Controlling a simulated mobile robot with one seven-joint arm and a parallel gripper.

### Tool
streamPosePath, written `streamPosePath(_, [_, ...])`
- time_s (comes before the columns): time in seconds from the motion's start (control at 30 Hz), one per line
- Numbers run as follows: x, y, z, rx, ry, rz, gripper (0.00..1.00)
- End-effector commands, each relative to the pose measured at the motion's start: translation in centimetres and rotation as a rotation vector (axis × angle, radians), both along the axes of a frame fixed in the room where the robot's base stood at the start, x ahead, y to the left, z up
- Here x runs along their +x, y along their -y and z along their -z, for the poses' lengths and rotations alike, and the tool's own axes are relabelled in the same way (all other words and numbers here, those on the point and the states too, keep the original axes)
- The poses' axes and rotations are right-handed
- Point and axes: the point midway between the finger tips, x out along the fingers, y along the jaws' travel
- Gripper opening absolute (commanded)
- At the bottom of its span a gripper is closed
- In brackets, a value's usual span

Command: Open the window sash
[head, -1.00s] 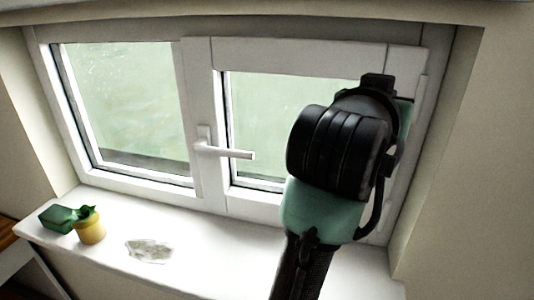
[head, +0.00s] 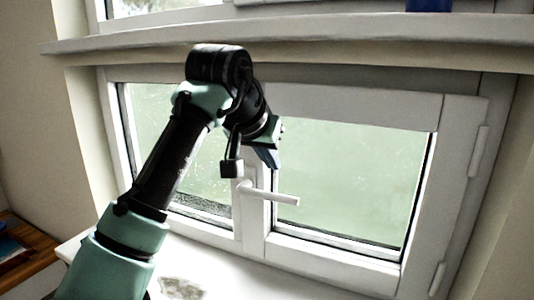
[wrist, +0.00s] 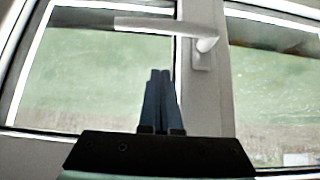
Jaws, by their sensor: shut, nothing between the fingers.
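The window sash (head: 345,105) is the right-hand white frame with a glass pane, and it looks shut in its surround. Its white handle (head: 275,195) lies roughly level, pointing right from its base on the middle upright in the head view. The handle (wrist: 150,24) also shows at the top of the wrist view, pointing left from its base. My gripper (head: 273,160) is above the handle in the head view, partly hidden by my wrist. In the wrist view its dark blue fingers (wrist: 160,72) are together and empty, with the handle beyond their tips. Whether they touch it is unclear.
Hinges (head: 479,150) sit on the right side of the sash. A white ledge (head: 330,45) runs above the window, with a blue object (head: 428,5) at upper right. The sill below (head: 255,285) carries a grey patch (head: 182,288). Wooden furniture (head: 28,250) stands at lower left.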

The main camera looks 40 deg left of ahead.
Motion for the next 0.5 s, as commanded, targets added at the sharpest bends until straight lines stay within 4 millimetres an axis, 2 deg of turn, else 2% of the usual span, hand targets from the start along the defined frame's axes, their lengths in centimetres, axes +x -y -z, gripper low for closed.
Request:
streamPosePath(0.27, [3.6, -0.9, 3.9, 0.000, -0.003, 0.001, 0.00])
streamPosePath(0.5, [1.6, -0.5, 4.4, 0.002, 0.003, 0.001, 0.00])
